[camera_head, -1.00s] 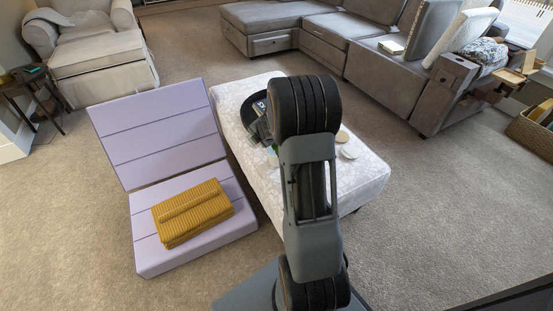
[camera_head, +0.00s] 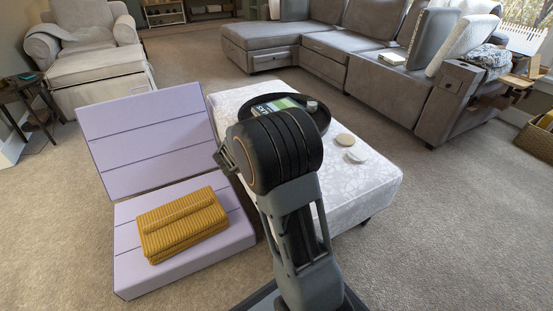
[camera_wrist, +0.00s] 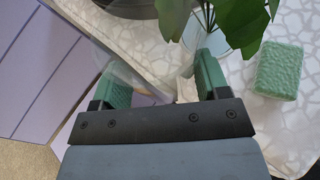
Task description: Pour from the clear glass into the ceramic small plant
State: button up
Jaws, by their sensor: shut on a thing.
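In the wrist view my gripper (camera_wrist: 160,82) is shut on the clear glass (camera_wrist: 148,72), whose see-through wall shows faintly between and ahead of the green finger pads. The glass is hard to outline, and I cannot tell its contents. The small plant (camera_wrist: 238,18) shows as broad green leaves at the top of the wrist view, just ahead and right of the glass. In the head view my arm hides the glass and the plant.
A white patterned ottoman (camera_head: 365,186) carries a dark round tray (camera_head: 322,115) with a book (camera_head: 275,105), and two pale coasters (camera_head: 345,139) lie nearby. A green textured block (camera_wrist: 279,70) lies right of the plant. A lilac folding seat (camera_head: 128,270) with a mustard blanket (camera_head: 180,225) stands left.

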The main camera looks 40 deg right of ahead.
jog(key=shift+a+f+h, duration=0.15)
jog(key=shift+a+h, duration=0.05)
jog(key=shift+h, duration=0.2)
jog(key=shift+r+p, duration=1.1)
jog(key=shift+r, duration=0.9)
